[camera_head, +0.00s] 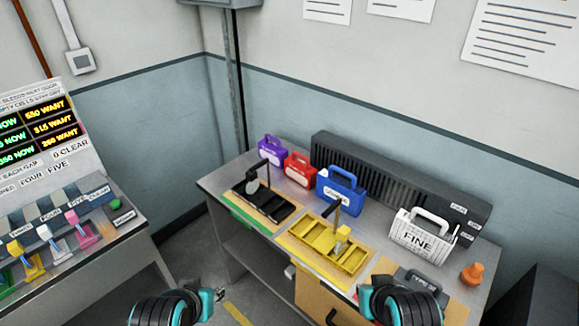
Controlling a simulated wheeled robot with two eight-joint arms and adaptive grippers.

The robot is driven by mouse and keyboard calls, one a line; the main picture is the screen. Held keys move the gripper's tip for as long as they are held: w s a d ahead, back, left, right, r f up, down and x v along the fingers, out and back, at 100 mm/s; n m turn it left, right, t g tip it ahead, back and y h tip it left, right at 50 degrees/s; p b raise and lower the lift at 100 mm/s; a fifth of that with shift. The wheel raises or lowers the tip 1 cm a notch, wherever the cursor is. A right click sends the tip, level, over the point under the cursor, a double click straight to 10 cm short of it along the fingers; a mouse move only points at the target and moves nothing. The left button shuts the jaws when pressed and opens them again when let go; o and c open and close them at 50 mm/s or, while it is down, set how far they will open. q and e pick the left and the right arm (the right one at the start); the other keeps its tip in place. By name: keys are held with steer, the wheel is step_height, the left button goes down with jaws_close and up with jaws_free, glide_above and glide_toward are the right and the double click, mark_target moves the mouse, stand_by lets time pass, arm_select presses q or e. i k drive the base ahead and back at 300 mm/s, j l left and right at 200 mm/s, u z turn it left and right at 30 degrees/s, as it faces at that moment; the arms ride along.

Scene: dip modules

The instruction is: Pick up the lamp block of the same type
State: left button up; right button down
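Several handled blocks stand on the grey bench: a purple one (272,150), a red one (300,168), a blue one (341,192) and a white ribbed one (417,240) marked "FINE". Which is the lamp block I cannot tell; the labels on the coloured blocks are too small to read. My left gripper (217,297) is low in front of the bench, over the floor. My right gripper (361,298) is at the bench's front edge. Both are apart from the blocks, and their fingers are too small and hidden to judge.
A black tray (273,212) and a yellow tray (318,254) with upright posts lie on the bench. A dark finned unit (400,175) runs behind. An orange knob-shaped piece (472,274) stands right. A lever console (60,240) is left, with floor between.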

mark_target(276, 154)
steer(key=j+z, duration=0.1)
steer(key=j, duration=0.25)
steer(key=i+j+z, duration=0.2)
steer(key=i+j, duration=0.15)
steer(key=i+j+z, duration=0.15)
steer(key=i+j, duration=0.2)
steer(key=i+j+z, duration=0.2)
steer(key=j, duration=0.35)
steer(key=i+j+z, duration=0.15)
steer(key=i+j, duration=0.25)
steer(key=j, duration=0.15)
